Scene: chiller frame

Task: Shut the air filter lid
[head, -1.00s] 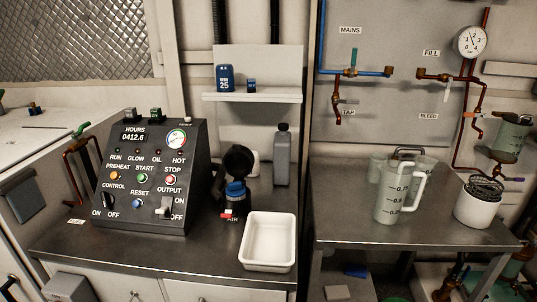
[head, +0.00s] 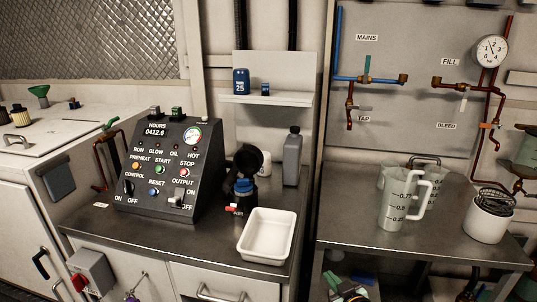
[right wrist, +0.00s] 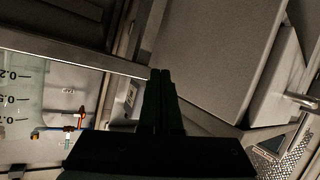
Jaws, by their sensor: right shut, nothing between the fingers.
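The air filter (head: 239,189) stands on the metal counter just right of the control panel, a dark housing with a blue band and a red piece low on it. Its round black lid (head: 249,159) stands open, tilted up behind the housing. My right gripper shows in the right wrist view (right wrist: 161,75) with its dark fingers together and nothing between them. My left gripper is not in view.
A white tray (head: 267,237) sits in front of the filter, and a grey bottle (head: 292,158) stands behind it to the right. The sloped control panel (head: 160,170) is close on its left. The right-hand table holds a measuring jug (head: 398,203) and a white pot (head: 487,220).

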